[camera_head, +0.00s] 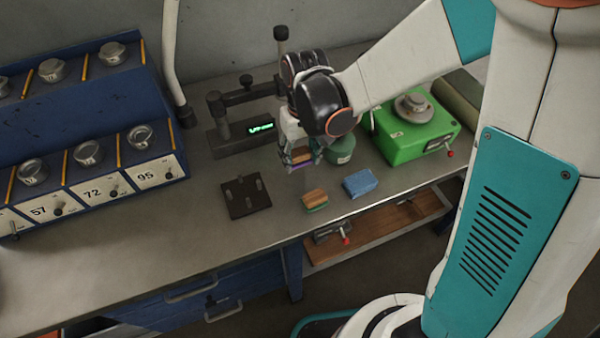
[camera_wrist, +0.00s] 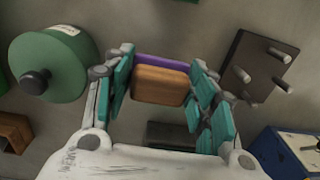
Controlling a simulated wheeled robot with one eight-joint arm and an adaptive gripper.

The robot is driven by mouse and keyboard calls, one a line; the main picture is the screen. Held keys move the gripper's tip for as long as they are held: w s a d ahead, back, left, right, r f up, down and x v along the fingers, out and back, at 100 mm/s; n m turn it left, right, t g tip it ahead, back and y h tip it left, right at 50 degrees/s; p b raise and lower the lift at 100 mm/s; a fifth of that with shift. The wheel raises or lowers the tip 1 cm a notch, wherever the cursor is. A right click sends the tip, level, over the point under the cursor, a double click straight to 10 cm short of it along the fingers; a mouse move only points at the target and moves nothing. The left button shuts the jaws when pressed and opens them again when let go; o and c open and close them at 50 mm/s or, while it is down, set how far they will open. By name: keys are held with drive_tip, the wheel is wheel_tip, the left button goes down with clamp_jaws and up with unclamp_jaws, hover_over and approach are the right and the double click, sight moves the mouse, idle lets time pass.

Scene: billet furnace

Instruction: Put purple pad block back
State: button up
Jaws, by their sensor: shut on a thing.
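The purple pad block (camera_head: 301,155) is a wooden block with a purple pad on one face. My gripper (camera_head: 302,160) is shut on it and holds it above the bench. In the wrist view, the block (camera_wrist: 160,84) sits between the two teal fingers of my gripper (camera_wrist: 160,76), with the purple strip along its upper edge. A dark plate with several short pegs (camera_head: 246,196) lies on the bench to the left of and below my gripper. The plate also shows at the right of the wrist view (camera_wrist: 246,55).
A green-padded wooden block (camera_head: 315,198) and a blue block (camera_head: 360,183) lie near the bench's front edge. A green round container (camera_head: 341,151) and a green box (camera_head: 420,135) stand right. A gauge stand (camera_head: 235,139) is behind; numbered blue bins (camera_head: 85,125) are left.

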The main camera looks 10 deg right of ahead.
sight(300, 175)
drive_tip(key=shift+f+b, duration=1.6)
drive_tip(key=shift+f, duration=1.05)
drive_tip(key=shift+f, duration=0.1)
drive_tip(key=o, duration=1)
drive_tip(key=r+p, duration=0.4)
drive_tip(key=r, duration=0.8)
drive_tip(key=shift+d+r, duration=0.15)
drive_tip(key=shift+d, duration=0.05)
